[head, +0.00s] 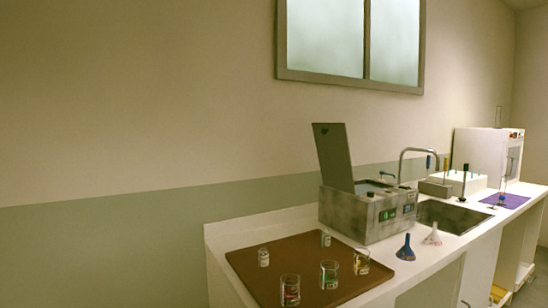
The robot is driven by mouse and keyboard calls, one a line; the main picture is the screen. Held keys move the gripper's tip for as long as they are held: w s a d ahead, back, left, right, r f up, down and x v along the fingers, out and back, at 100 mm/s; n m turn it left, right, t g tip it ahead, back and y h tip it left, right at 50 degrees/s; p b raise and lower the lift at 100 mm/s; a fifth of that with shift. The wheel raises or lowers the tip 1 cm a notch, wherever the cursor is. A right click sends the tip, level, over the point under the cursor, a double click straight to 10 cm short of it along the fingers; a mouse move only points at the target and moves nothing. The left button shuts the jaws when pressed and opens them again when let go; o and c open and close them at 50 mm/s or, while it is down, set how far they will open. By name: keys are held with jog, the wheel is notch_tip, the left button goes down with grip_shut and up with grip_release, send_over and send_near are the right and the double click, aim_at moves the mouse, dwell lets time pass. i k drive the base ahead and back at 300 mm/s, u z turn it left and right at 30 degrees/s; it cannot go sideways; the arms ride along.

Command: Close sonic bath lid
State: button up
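The sonic bath (366,212) is a grey metal box with a small panel on its front, standing on the white counter. Its lid (334,157) is a flat grey-brown plate standing up, tilted slightly back, at the left of the bath, so the top is open. Part of the inside of the bath shows beside the lid. My gripper is not in view.
A brown tray (254,279) with several glass beakers and small bottles lies in front of the bath. Blue (406,248) and white (433,236) funnels stand at its right. A sink (450,216) with a tap (402,158) is behind. A white box-shaped appliance (480,152) stands at the far right.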

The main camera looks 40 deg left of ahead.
aim_at(331, 142)
jog(key=u, duration=1.4)
jog(key=k, duration=0.35)
jog(key=z, duration=1.2)
jog(key=i, duration=1.6)
jog(key=u, duration=0.9)
jog(key=i, duration=0.8)
jog(key=u, duration=0.8)
